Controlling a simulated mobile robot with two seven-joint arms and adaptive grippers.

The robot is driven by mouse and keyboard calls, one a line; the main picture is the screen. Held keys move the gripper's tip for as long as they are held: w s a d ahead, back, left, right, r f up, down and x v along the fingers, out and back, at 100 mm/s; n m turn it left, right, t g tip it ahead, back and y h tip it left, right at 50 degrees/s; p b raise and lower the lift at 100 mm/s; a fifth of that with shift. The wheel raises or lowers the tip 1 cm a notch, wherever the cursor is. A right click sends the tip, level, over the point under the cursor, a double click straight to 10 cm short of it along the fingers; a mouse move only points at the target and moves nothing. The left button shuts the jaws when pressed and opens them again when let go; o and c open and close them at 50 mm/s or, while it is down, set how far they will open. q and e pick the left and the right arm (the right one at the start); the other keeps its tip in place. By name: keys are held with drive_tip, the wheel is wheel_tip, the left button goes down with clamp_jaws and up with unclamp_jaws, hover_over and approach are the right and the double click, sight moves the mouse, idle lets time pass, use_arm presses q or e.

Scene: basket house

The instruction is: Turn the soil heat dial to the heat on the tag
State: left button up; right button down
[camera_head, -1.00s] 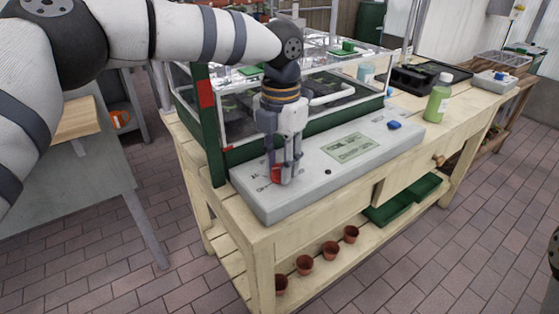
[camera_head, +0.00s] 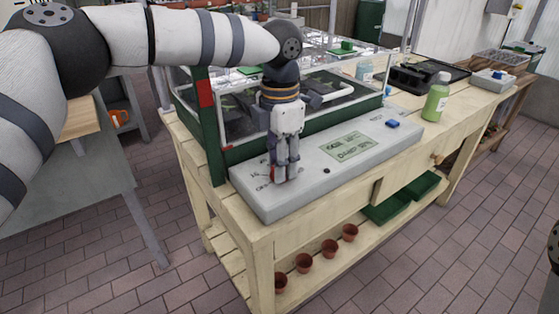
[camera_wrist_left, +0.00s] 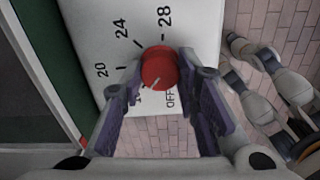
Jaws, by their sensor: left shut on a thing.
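The red soil heat dial (camera_wrist_left: 159,68) sits on the pale control box (camera_head: 300,185), at its near left end. My left gripper (camera_head: 281,178) points down over it and is shut on it, with one finger on each side in the left wrist view (camera_wrist_left: 159,76). A pale pointer line on the dial aims down and left, close to the left finger. The marks 20, 24, 28 and OFF show around the dial; another mark by the left finger is partly hidden. The greenish tag (camera_head: 352,146) lies on the box; its writing is too small to read surely.
A glass-sided propagator (camera_head: 330,95) stands behind the box. A blue switch (camera_head: 392,123) is at the box's right end. A green bottle (camera_head: 436,97) stands farther right on the wooden bench (camera_head: 330,201). Small pots (camera_head: 329,248) and green trays (camera_head: 386,209) are on the shelf below.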

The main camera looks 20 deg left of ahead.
use_arm(q)
drive_tip(key=o, duration=1.2)
drive_tip(key=shift+c, duration=0.2)
wheel_tip(320, 180, up, 12)
